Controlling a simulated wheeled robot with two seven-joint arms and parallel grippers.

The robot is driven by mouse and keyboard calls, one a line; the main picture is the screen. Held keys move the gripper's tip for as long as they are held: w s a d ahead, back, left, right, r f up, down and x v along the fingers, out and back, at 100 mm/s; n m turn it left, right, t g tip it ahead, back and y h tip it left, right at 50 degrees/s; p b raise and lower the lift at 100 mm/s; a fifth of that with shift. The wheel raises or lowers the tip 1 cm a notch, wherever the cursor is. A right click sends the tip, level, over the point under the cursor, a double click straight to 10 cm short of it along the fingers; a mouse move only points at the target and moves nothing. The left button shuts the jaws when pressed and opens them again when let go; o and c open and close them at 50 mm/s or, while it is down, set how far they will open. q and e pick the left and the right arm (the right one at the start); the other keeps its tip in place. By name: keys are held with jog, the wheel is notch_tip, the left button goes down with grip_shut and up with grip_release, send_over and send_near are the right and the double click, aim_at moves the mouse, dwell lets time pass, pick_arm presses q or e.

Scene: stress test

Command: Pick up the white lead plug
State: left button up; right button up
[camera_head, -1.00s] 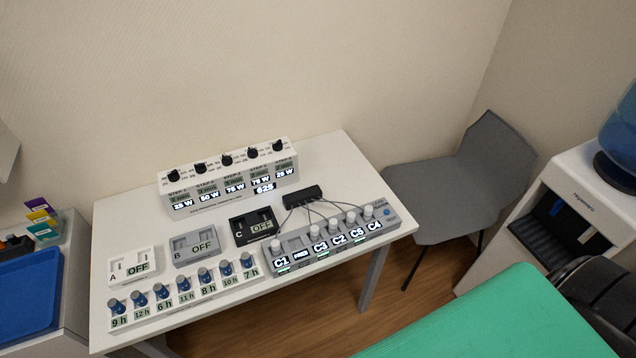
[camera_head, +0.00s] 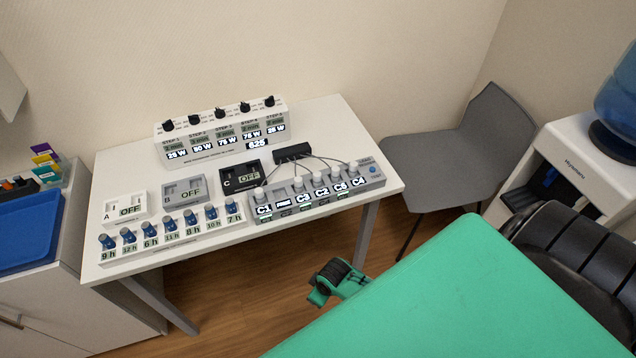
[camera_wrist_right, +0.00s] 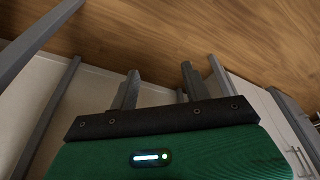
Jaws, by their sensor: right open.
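In the head view, several small whitish plugs, such as the one at C1 (camera_head: 261,194), stand upright in a grey socket block (camera_head: 374,185) on the white table. Sockets there read C1, FREE, C3, C2, C5 and C4. Thin dark leads run from a black box (camera_head: 292,152) behind the block towards the plugs. The plugs look alike at this size, so I cannot tell one apart as the white one. My right gripper (camera_wrist_right: 160,82) shows in its wrist view, fingers apart and empty, with floor beyond.
A row of blue-topped timers (camera_head: 171,226) lies in front; a dial panel (camera_head: 222,134) stands behind. A grey chair (camera_head: 440,160) and a water dispenser (camera_head: 578,175) are to the right.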

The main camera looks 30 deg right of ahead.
jog(key=w+a+r+n+b, duration=0.1)
jog(key=w+a+r+n, duration=0.15)
jog(key=r, duration=0.85)
notch_tip(320, 180, up, 27)
jog(key=n+g+h+b, duration=0.1)
jog(key=n+g, duration=0.2)
jog(key=n, duration=0.7)
send_over(317, 173)
jog(key=f, duration=0.7)
jog(key=shift+s+a+f+p, duration=0.15)
jog(key=shift+s+f+p, duration=0.05)
jog(key=shift+s+p, duration=0.15)
jog(key=shift+w+f, duration=0.1)
jog(key=shift+f, duration=0.5)
notch_tip(317, 173, down, 4)
jog(key=shift+w+f+p, duration=0.15)
jog(key=shift+p, duration=0.6)
pick_arm(q)
jog(key=s, duration=0.1)
jog(key=s+d, duration=0.1)
jog(key=shift+s+f, duration=0.25)
jog(key=shift+s, duration=0.1)
